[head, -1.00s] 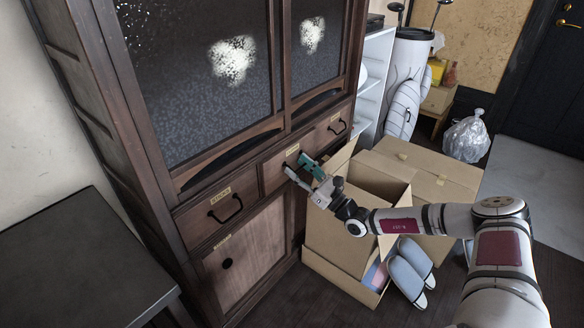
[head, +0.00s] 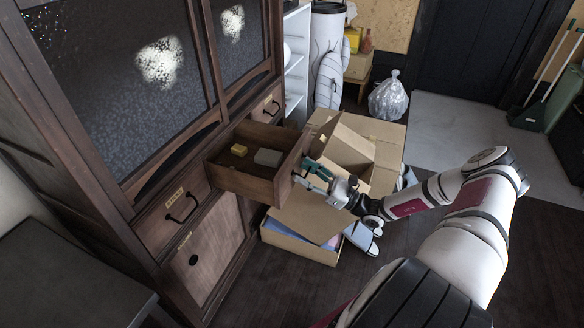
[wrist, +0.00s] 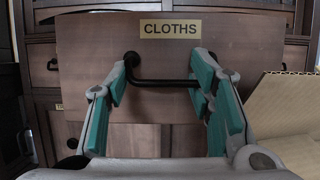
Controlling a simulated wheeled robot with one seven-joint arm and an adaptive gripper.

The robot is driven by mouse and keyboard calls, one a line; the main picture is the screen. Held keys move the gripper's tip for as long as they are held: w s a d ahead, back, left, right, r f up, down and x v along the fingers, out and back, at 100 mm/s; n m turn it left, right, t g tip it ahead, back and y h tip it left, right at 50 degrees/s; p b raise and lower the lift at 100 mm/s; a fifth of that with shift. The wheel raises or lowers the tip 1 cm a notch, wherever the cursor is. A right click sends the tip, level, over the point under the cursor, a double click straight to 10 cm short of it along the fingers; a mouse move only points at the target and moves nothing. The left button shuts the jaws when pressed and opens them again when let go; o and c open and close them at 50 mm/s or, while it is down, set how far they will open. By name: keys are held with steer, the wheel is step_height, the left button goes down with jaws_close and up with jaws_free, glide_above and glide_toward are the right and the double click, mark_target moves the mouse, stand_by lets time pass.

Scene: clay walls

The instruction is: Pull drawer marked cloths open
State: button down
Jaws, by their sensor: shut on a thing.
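The drawer marked cloths (head: 243,184) stands pulled well out of the dark wooden cabinet in the head view. Inside it lie a yellow block (head: 238,150) and a grey block (head: 268,157). In the wrist view, its front (wrist: 80,60) faces me with the CLOTHS label (wrist: 170,29) above a black bar handle (wrist: 160,82). My gripper (head: 308,170) is at the drawer front in the head view. The handle is hidden in the head view.
Open cardboard boxes (head: 305,215) stand close beside and below the drawer, near my arm. A closed drawer (head: 180,205) is at the left and another (head: 268,106) at the right. A dark table (head: 75,275) is at lower left. Floor at right is clear.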

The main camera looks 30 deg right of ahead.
steer(key=shift+s+d+r+t+h, duration=0.15)
steer(key=shift+d, duration=0.45)
steer(key=shift+s+d+r+t+h, duration=0.1)
steer(key=shift+d+t+h, duration=0.05)
steer(key=shift+d, duration=0.45)
steer(key=shift+c, duration=1.7)
jaws_free()
steer(key=shift+f, duration=0.1)
steer(key=shift+a, duration=0.15)
steer(key=shift+f, duration=0.1)
steer(key=v, duration=1.2)
